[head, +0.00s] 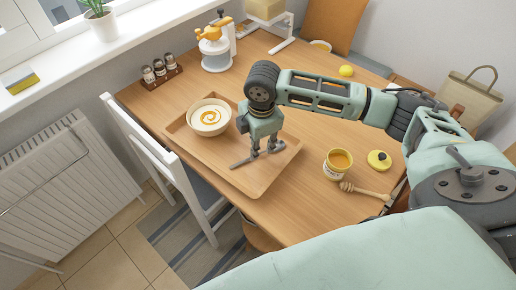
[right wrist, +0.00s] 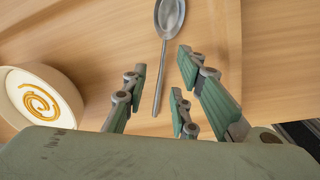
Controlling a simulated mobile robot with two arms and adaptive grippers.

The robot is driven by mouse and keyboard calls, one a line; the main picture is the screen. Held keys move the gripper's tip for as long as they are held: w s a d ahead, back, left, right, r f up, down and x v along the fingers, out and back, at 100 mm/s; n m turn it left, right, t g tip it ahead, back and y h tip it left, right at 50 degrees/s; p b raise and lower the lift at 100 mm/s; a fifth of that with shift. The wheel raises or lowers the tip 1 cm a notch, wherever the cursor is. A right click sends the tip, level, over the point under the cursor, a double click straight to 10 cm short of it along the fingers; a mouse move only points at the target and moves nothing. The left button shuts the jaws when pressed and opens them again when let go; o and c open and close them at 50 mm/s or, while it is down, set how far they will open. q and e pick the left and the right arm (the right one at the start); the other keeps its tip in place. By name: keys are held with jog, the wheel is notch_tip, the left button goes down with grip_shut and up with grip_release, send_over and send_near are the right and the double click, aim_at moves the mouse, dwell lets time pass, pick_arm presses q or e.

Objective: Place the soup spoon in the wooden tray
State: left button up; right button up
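The wooden tray (head: 262,179) lies on the table, and its floor and raised rim (right wrist: 233,45) fill much of the right wrist view. The grey metal soup spoon (head: 239,163) appears to lie on the tray floor, below my right gripper (head: 266,152). In the right wrist view the spoon (right wrist: 169,17) has its bowl at the top and its handle pointing down between the fingers. My right gripper (right wrist: 163,72) is open, with gaps between the fingers and the handle. My left gripper is not in view.
A bowl of soup (head: 209,118) stands in the tray, left of my right gripper. A honey jar (head: 337,165), a wooden dipper (head: 365,190) and a yellow lid (head: 379,160) are to the right. A white chair (head: 170,165) stands at the table's left edge.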

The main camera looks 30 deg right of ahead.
aim_at(259, 159)
notch_tip(259, 159, up, 9)
jog(key=shift+s, duration=0.4)
dwell(0.4)
